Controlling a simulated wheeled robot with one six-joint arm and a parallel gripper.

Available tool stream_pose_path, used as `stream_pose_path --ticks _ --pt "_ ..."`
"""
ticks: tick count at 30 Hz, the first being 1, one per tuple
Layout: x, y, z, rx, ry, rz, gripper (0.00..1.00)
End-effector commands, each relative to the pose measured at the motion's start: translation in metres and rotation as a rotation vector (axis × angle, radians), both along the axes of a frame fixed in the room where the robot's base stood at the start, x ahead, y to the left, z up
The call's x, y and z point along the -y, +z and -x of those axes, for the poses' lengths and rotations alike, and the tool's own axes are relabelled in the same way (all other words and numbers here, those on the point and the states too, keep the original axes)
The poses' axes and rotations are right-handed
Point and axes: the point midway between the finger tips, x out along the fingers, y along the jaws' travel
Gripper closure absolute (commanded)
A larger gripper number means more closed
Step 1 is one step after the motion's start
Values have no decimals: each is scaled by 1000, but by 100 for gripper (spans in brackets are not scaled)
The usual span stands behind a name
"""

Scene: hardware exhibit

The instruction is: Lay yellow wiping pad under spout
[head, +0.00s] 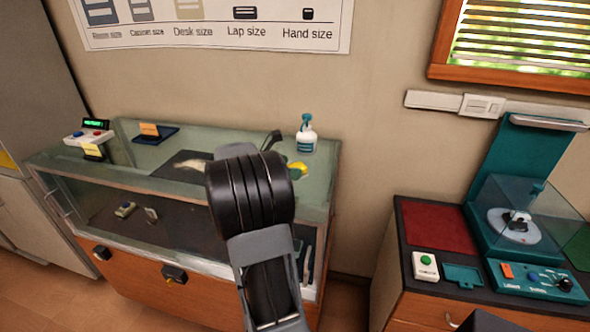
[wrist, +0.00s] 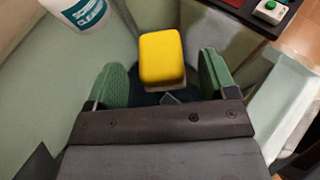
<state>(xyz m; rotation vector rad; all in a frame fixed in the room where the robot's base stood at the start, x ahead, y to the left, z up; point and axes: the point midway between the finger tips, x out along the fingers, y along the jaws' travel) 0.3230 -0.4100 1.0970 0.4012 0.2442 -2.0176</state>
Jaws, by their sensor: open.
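The yellow wiping pad (wrist: 162,57) lies on the glass top of the display case. In the wrist view it sits between and just beyond the two green fingers of my gripper (wrist: 161,78), with a gap on each side. My gripper is open and holds nothing. In the head view only a bit of yellow (head: 299,169) shows, and my arm hides the gripper. A white spray bottle (head: 307,139) with a teal spout (head: 306,120) stands upright behind the pad. Its labelled body also shows in the wrist view (wrist: 84,14).
The glass case (head: 110,165) also bears a dark mat (head: 180,163), a blue tray (head: 165,135) and a small device with a green display (head: 96,125). A separate cabinet at right holds a teal machine (head: 520,175) with a clear cover. The wall is close behind the bottle.

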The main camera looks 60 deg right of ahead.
Motion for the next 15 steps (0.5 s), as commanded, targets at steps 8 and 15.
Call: stream_pose_path --ticks 8,15 --pt "-45 20 -24 2 3 1 22" --pt "-67 31 -35 1 2 0 22"
